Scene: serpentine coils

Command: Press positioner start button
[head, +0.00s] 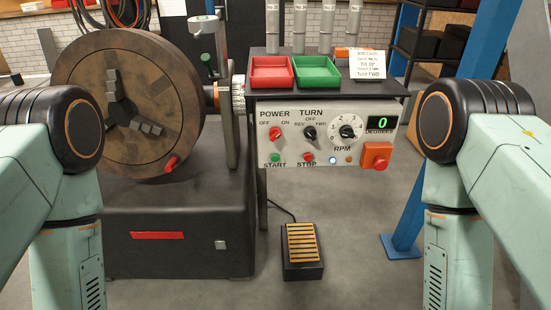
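The positioner's control panel (330,138) faces me below a dark shelf. The green start button (275,158) is at its lower left, above the label START. A red stop button (307,158) is to its right. The red power knob (275,133) sits above the start button between OFF and ON. The black turn knob (310,132) sits between REV and FWD. The green display (382,122) reads 0. My two arms come in at the left and right edges, bent downward. Both grippers are outside the picture.
The large round positioner table (128,100) with jaws stands at the left on a dark base (180,225). A red tray (272,72) and a green tray (317,72) sit on the shelf. A foot pedal (302,250) is on the floor. A blue post (410,205) stands right.

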